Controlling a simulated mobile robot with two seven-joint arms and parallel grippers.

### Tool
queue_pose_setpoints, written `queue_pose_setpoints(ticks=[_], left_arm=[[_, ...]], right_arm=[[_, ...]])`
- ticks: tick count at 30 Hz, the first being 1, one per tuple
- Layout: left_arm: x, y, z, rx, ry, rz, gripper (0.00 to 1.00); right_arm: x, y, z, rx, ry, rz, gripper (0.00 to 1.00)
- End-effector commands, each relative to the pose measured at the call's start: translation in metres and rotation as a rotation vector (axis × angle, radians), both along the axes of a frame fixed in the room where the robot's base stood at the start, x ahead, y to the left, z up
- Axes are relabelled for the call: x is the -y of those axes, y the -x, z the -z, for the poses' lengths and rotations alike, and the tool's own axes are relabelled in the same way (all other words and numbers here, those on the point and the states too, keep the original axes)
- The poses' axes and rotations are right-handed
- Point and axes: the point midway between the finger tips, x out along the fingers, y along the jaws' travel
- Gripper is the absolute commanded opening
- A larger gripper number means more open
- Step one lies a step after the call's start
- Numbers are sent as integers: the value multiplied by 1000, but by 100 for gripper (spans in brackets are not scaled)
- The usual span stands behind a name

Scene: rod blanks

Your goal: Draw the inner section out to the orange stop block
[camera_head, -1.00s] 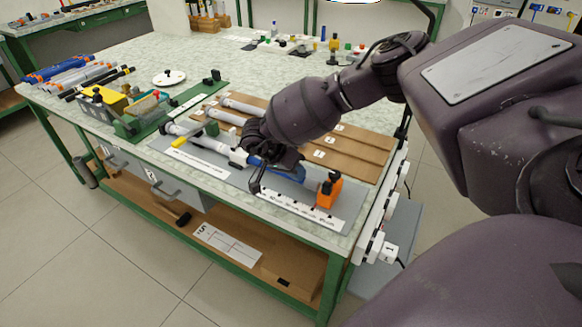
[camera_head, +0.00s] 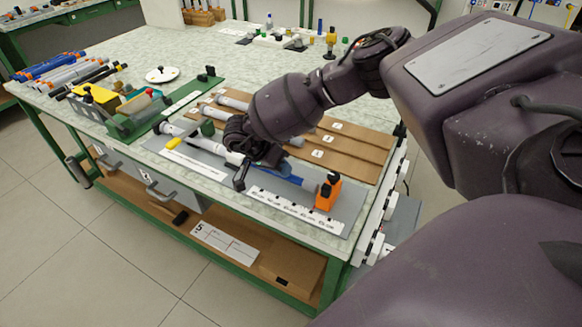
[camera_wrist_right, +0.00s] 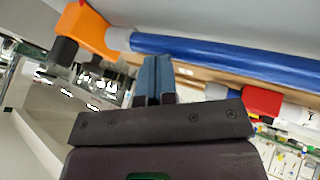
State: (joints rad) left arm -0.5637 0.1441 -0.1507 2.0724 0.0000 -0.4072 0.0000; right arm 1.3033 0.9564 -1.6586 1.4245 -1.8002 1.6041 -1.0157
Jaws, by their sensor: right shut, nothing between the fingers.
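The telescopic rod lies along the grey mat on the bench. Its white outer section (camera_head: 212,147) is on the left and its blue inner section (camera_head: 287,178) extends to the right. The orange stop block (camera_head: 327,194) stands at the rod's right end. In the right wrist view the blue section (camera_wrist_right: 215,58) has a grey tip close to the orange block (camera_wrist_right: 92,30); I cannot tell whether they touch. My left gripper is out of view.
A white printed ruler strip (camera_head: 293,211) lies in front of the rod. Brown boards (camera_head: 345,150) with pale rods lie behind it. A green fixture (camera_head: 140,118) and a white disc (camera_head: 161,75) stand farther left. Blue, grey and black rods lie at the far left.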

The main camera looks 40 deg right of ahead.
Motion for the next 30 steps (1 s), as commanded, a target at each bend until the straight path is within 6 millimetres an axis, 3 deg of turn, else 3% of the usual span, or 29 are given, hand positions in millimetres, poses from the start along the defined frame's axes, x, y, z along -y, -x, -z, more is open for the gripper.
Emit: queue_pose_setpoints(ticks=[1,6,15,24,30], left_arm=[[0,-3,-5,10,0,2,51],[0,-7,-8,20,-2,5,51],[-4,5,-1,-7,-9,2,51],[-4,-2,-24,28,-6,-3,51],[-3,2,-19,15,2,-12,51]], right_arm=[[-6,-5,-13,7,-1,-2,0],[-23,-15,-40,7,-1,-2,0],[-43,-26,-69,5,0,1,0],[-52,-40,-80,13,-1,1,0],[-49,-40,-67,3,0,2,0]])
